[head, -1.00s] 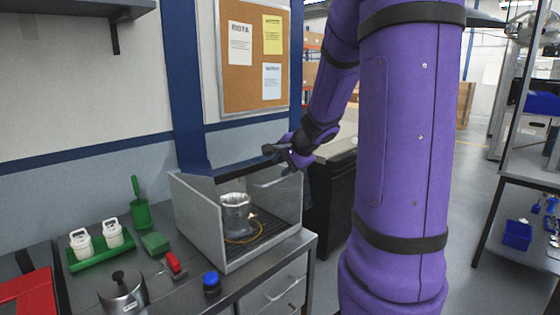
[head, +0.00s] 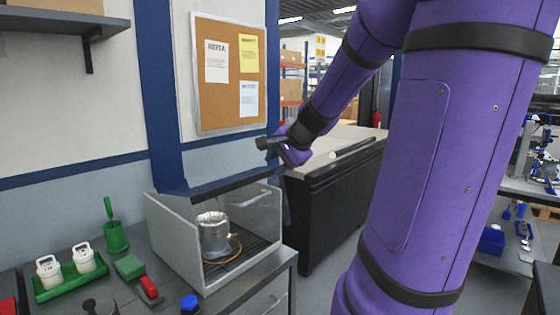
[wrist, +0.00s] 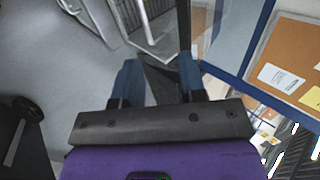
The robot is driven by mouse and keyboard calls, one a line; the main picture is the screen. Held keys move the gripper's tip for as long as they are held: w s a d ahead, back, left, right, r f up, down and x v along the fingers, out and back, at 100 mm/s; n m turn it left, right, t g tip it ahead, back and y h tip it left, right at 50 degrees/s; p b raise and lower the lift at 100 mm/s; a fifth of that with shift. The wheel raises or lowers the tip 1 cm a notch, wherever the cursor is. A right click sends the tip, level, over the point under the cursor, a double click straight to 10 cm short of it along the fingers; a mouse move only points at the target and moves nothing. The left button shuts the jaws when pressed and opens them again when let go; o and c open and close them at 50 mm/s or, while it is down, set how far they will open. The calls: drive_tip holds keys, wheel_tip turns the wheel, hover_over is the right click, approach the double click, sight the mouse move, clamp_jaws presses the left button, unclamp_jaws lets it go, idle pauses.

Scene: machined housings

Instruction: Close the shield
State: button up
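A metal canister (head: 213,235) stands inside. My gripper (head: 268,148) is just above the bar's right end; I cannot tell whether it touches. In the wrist view my gripper's two blue fingers (wrist: 160,82) are apart. Something dark shows between them, and a dark edge (wrist: 184,25) runs away beyond the right finger.
A green tray (head: 70,283) with two white containers, a green sponge (head: 130,266), a red-handled tool (head: 149,288) and a blue-capped jar (head: 189,303) lie left and in front of the enclosure. A black cabinet (head: 325,215) stands to its right. A corkboard (head: 228,75) hangs behind.

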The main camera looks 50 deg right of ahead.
drive_tip(key=shift+s+r, duration=0.45)
drive_tip(key=shift+r, duration=0.05)
drive_tip(key=shift+w+r, duration=0.1)
drive_tip(key=shift+r, duration=0.05)
clamp_jaws()
drive_tip(key=shift+w+d+r+g, duration=0.1)
drive_tip(key=shift+w+r+g, duration=0.5)
drive_tip(key=shift+g, duration=0.5)
drive_tip(key=shift+w+r+g, duration=0.5)
drive_tip(key=shift+w+g, duration=0.15)
drive_tip(key=shift+g, duration=0.45)
